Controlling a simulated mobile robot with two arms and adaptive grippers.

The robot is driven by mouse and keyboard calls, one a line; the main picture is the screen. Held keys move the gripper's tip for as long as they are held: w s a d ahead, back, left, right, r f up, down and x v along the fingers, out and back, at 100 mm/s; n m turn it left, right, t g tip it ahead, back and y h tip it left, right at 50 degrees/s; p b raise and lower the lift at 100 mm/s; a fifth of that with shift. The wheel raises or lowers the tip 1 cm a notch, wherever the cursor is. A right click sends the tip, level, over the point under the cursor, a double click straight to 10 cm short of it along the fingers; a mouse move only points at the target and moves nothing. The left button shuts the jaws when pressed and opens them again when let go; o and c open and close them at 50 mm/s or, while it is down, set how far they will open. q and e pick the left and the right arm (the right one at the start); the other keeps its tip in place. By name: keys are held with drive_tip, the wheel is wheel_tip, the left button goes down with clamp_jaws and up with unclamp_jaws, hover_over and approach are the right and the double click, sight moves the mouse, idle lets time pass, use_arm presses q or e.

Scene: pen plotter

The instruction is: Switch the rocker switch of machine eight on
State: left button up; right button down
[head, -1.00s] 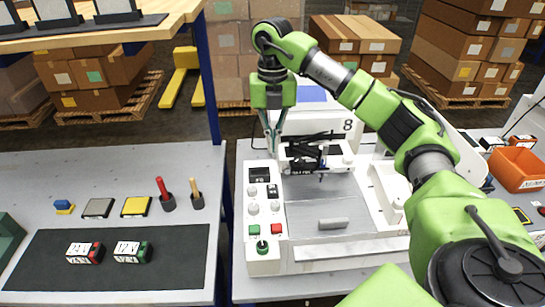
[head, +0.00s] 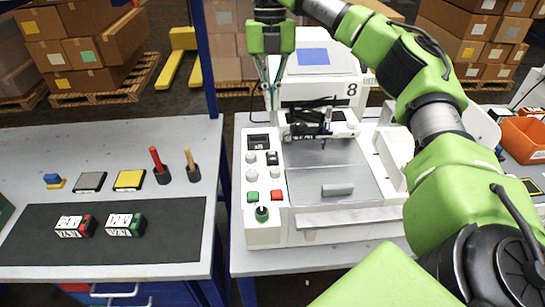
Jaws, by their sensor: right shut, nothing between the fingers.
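Machine eight (head: 320,220) is a white pen plotter with a black "8" on its back housing. Its control panel is at the left front, with a small dark display, grey knobs, a green and a red button, and a green round knob. The black rocker switch (head: 272,158) sits right of the upper grey knob, below the display (head: 259,142). Which way it is tipped is too small to tell. My right gripper (head: 270,107) is shut and empty, pointing down above and behind the panel, apart from the switch. My left gripper is not in view.
The dark pen carriage (head: 318,122) crosses the plotter just right of my right fingers. A blue post (head: 207,60) rises at the left. The left table holds a dark mat (head: 60,250), small blocks and two upright handles. An orange bin (head: 522,140) stands at the right.

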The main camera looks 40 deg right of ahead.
drive_tip(key=shift+r, duration=0.15)
drive_tip(key=b, duration=0.2)
approach(273, 159)
drive_tip(key=shift+d+f, duration=0.1)
drive_tip(key=shift+f, duration=0.45)
drive_tip(key=f, duration=0.1)
drive_tip(key=f+p, duration=0.1)
drive_tip(key=f, duration=0.1)
drive_tip(key=f+p, duration=0.1)
drive_tip(key=f, duration=0.1)
drive_tip(key=shift+s, duration=0.4)
drive_tip(key=shift+a+f, duration=0.25)
drive_tip(key=shift+f, duration=0.25)
